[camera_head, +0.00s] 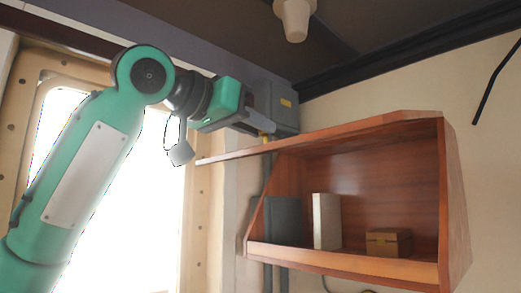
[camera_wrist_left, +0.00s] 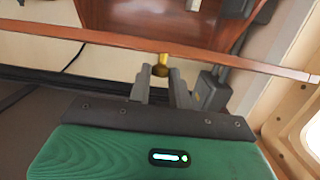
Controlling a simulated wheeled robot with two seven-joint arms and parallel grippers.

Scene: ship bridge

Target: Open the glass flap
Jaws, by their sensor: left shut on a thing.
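The wooden wall cabinet (camera_head: 455,205) stands open at the front, its shelf in plain view. The flap (camera_head: 320,137) is raised at the cabinet's top and sticks out to the left, seen almost edge-on, so its glass cannot be made out. Its wooden edge also crosses the left wrist view (camera_wrist_left: 90,38). My left gripper (camera_head: 265,137) is at the flap's outer part, partly hidden behind my wrist. In the left wrist view, my left gripper (camera_wrist_left: 160,78) is shut on the small brass knob (camera_wrist_left: 161,70) on the flap's edge. My right gripper is not in view.
On the shelf are a dark grey book-like object (camera_head: 284,220), a white upright block (camera_head: 327,221) and a small wooden box (camera_head: 389,243). A grey wall box (camera_head: 276,105) is close behind my left wrist. A bright window (camera_head: 165,220) is at left.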

